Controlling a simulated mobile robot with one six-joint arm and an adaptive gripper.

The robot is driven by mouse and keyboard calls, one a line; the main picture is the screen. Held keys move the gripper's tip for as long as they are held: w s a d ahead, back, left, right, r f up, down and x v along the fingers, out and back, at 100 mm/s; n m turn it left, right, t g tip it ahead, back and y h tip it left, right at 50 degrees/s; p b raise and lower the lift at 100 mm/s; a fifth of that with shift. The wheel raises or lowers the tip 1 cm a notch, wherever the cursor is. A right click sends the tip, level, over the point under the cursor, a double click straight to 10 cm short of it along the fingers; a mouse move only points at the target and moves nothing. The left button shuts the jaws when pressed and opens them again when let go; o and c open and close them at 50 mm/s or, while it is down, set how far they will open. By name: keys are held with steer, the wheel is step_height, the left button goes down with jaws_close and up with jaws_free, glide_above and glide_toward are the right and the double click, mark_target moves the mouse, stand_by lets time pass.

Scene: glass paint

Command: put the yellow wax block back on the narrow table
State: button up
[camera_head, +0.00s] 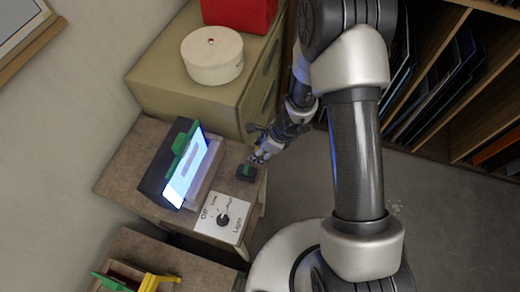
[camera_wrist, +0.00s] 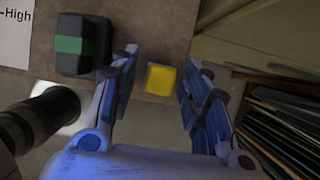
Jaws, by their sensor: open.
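The yellow wax block (camera_wrist: 161,79) shows in the wrist view at the edge of a brown tabletop (camera_wrist: 150,25), which appears to be under it. My gripper (camera_wrist: 158,80) is open, with one blue finger on each side of the block and a gap on both sides. In the head view my gripper (camera_head: 259,158) is low at the right edge of the brown table (camera_head: 130,165). The block is too small and too covered there to make out surely.
A dark block with a green band (camera_wrist: 82,45) stands just left of my fingers; it also shows in the head view (camera_head: 246,173). A lit panel (camera_head: 190,170) and a dial plate (camera_head: 222,217) share the table. A beige cabinet (camera_head: 165,85) stands behind, shelves (camera_head: 450,140) at right.

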steer(key=p+v, duration=0.5)
steer(key=v, duration=0.7)
steer(key=shift+r, duration=0.15)
steer(key=s+a+r+n+t, duration=0.1)
steer(key=s+r+n, duration=0.1)
steer(key=r+n, duration=0.6)
steer(key=s+r+n, duration=0.2)
steer(key=r+n, duration=0.1)
steer(key=r, duration=0.8)
steer(key=s+d+r+n+t+h, duration=0.1)
steer(key=s+d+r+n+h, duration=0.1)
steer(key=s+d+r+n, duration=0.2)
steer(key=s+d+r+n+t+h, duration=0.1)
steer(key=s+d+r+n, duration=0.4)
steer(key=s, duration=0.5)
steer(key=shift+r+n+h, duration=0.6)
steer(key=shift+r+n, duration=0.3)
steer(key=shift+n, duration=0.1)
steer(key=shift+f, duration=0.1)
